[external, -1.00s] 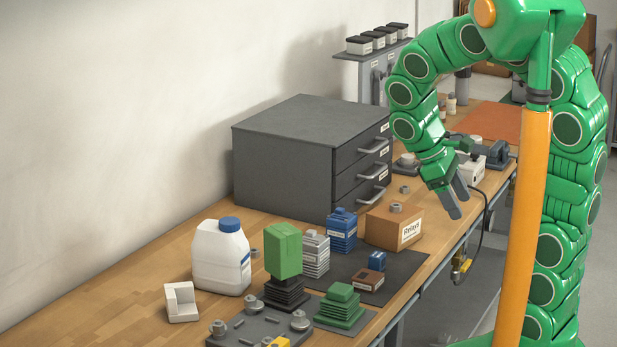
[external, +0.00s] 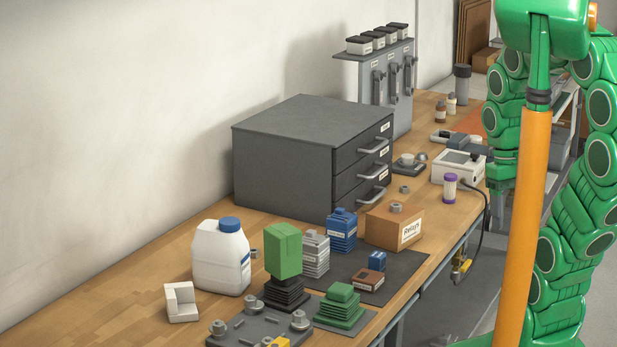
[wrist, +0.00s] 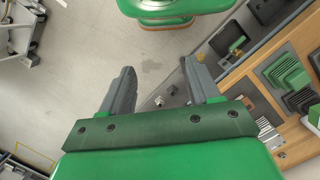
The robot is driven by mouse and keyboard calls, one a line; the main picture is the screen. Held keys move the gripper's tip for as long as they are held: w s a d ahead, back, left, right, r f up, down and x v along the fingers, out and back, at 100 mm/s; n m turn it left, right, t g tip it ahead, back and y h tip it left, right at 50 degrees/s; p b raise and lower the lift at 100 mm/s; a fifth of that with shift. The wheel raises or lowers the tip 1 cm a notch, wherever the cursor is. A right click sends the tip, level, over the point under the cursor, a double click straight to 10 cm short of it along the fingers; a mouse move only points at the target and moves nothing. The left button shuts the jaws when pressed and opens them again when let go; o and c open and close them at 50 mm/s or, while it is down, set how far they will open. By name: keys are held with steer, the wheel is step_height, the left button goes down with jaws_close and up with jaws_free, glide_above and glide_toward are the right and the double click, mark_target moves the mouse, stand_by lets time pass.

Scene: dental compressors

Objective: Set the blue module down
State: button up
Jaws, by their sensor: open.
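Two blue things stand on the bench in the external view, and I cannot tell which one is the module. A ribbed blue block (external: 342,232) stands upright at the back of the dark mat (external: 400,270), beside a pale grey ribbed stack (external: 315,255). A small blue block (external: 377,261) stands on the mat, just behind a low brown block (external: 368,281). My gripper (wrist: 160,85) is open and empty in the wrist view, over the floor off the bench edge. Its fingers cannot be made out in the external view.
A cardboard box labelled Relays (external: 393,228) borders the mat. Green-topped black stack (external: 284,252), green stepped block (external: 341,304), white jug (external: 221,257) and dark drawer cabinet (external: 285,150) crowd the bench. A purple-and-white bottle (external: 450,187) stands near the front edge.

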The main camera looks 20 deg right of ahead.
steer(key=shift+s+m, duration=0.6)
steer(key=m+g+y, duration=0.1)
steer(key=m+y, duration=0.3)
steer(key=m, duration=0.5)
glide_above(378, 254)
steer(key=w+d, duration=0.3)
step_height(378, 254, down, 14)
steer(key=shift+s+a+f, duration=0.3)
steer(key=shift+f, duration=0.2)
steer(key=shift+s+a+f, duration=0.25)
steer(key=shift+a+f, duration=0.05)
steer(key=shift+f, duration=0.2)
steer(key=x, duration=0.4)
steer(key=shift+s+a, duration=0.25)
steer(key=shift+s, duration=0.2)
steer(key=shift+a+f, duration=0.15)
steer(key=shift+f, duration=0.2)
jaws_close()
steer(key=shift+r, duration=0.15)
